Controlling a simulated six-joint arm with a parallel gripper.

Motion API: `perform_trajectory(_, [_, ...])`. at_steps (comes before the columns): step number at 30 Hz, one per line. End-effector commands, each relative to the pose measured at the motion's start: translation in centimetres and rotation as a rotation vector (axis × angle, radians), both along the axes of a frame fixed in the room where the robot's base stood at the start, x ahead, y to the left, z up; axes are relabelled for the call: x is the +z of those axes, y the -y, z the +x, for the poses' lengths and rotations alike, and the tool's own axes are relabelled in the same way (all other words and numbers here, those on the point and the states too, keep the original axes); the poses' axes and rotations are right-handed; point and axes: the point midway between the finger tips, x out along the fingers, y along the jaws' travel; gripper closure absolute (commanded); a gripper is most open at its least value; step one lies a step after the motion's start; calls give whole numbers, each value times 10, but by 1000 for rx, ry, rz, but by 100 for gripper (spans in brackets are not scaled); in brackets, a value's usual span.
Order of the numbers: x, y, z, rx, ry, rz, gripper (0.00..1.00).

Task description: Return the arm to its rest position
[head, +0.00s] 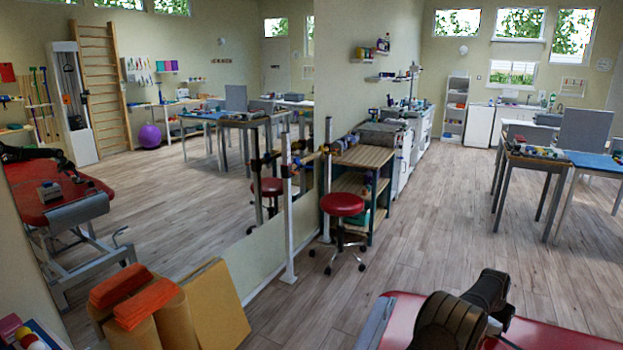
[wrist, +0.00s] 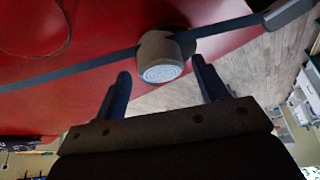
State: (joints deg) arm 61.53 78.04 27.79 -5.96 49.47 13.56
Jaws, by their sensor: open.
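My gripper (wrist: 160,75) shows in the wrist view with its two dark fingers spread apart. Nothing is held between them. Just beyond the fingertips is a grey round piece (wrist: 158,50) with a pale patterned face, at a dark blue strap (wrist: 75,70) running across a red surface (wrist: 110,25). I cannot tell how far it is from the fingers. In the head view my dark arm (head: 455,320) shows only in part at the bottom right, over the red padded table (head: 560,335); the gripper is not visible there.
A red stool (head: 342,204) and a wooden-topped trolley (head: 362,156) stand by the wall. Orange blocks (head: 145,304) lie on tan rolls (head: 160,328) at bottom left. What appears to be a mirror fills the left side. The wooden floor (head: 430,230) in the middle is clear.

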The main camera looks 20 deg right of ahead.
Motion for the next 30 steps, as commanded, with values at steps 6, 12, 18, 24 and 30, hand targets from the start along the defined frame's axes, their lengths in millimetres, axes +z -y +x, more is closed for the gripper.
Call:
perform_trajectory(6, [-26,11,3,-1,0,0,34])
perform_trajectory(12, [5,13,4,0,2,-3,34])
perform_trajectory(18, [26,12,-15,-1,1,-1,34])
perform_trajectory(24, [44,11,-45,-3,2,-1,34])
perform_trajectory(30, [64,9,-78,-3,1,-1,34])
